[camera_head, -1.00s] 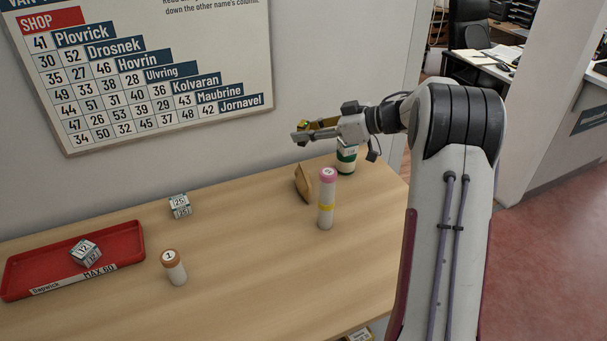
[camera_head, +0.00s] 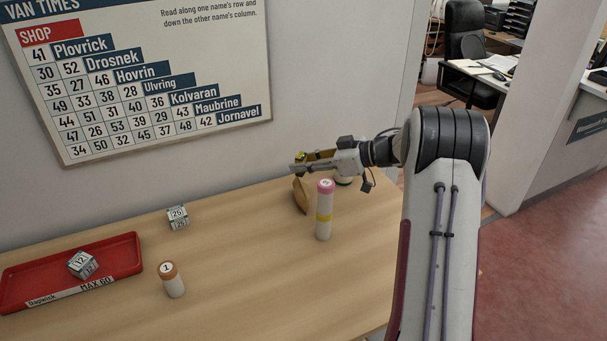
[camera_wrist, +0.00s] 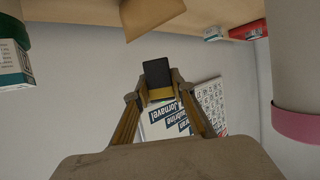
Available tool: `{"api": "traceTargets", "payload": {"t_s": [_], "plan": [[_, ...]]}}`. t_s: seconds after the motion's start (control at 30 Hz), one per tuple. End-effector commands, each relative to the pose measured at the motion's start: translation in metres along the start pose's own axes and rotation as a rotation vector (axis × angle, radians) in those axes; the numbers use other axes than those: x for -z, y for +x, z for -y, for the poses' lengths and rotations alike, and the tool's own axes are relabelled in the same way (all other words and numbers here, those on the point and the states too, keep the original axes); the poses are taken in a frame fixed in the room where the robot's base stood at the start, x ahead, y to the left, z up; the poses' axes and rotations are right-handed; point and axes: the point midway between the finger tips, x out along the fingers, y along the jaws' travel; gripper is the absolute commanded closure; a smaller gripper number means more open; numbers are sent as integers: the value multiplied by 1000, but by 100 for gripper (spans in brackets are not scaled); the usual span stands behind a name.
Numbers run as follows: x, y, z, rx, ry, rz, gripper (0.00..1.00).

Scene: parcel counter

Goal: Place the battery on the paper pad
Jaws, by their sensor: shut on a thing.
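My gripper (camera_head: 300,167) is shut on a black block with a gold end, which looks like the battery (camera_wrist: 157,72). The gold part also shows at the fingers in the head view (camera_head: 316,156). My gripper points left, above the back right of the counter, over a tan wedge-shaped thing (camera_head: 300,196). The wedge also shows at the top of the wrist view (camera_wrist: 150,14). I cannot make out a paper pad in either view.
A tall white cylinder with a pink cap (camera_head: 324,215) stands close to the wedge. A red tray (camera_head: 120,268) holding a numbered cube, another cube (camera_head: 177,217) and a small bottle (camera_head: 173,284) are left. The counter's middle is clear.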

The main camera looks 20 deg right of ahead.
Motion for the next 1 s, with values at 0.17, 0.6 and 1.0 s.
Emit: {"api": "traceTargets", "payload": {"t_s": [0.17,0.6,1.0], "plan": [[0,0,0,0,0,0,99],[-29,12,0,1,2,-1,99],[-34,14,0,0,0,0,99]]}}
